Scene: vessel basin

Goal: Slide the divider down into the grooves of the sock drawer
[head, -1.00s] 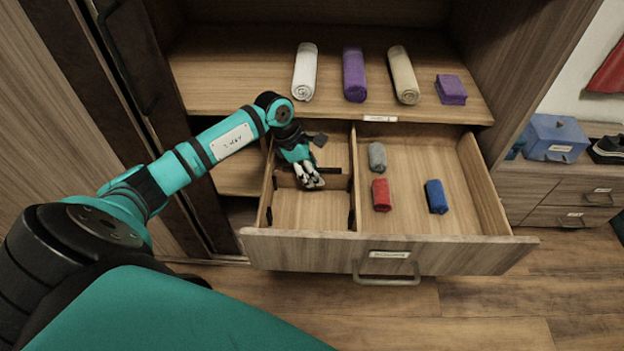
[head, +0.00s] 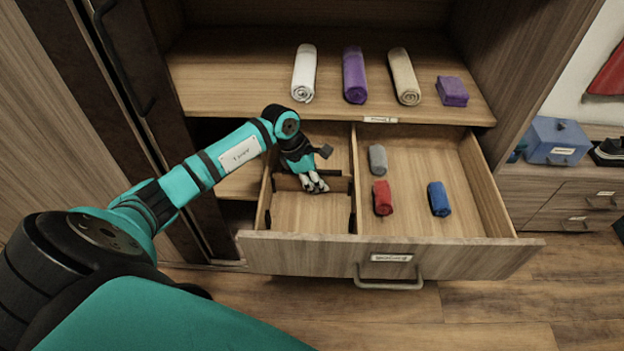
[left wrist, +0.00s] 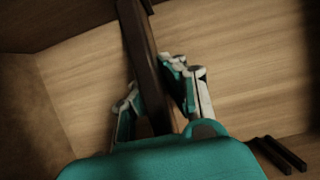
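The sock drawer (head: 300,245) is pulled out below a shelf. The dark brown divider (head: 338,184) stands across its narrow left compartment, roughly level. Dark groove strips show on the compartment's side walls, with an empty pair nearer the front. My left gripper (head: 314,184) is over the divider's middle. In the left wrist view the divider (left wrist: 142,50) runs between the fingers (left wrist: 160,95), which lie close against both faces. The divider's far end is beside a dark groove strip; how deep it sits is hidden. My right gripper is not in view.
The wide right compartment holds a grey roll (head: 377,158), a red roll (head: 382,198) and a blue roll (head: 438,198). The shelf above carries white (head: 304,73), purple (head: 354,75) and beige rolls (head: 404,76) and a folded purple cloth (head: 452,91). A blue box (head: 557,140) stands right.

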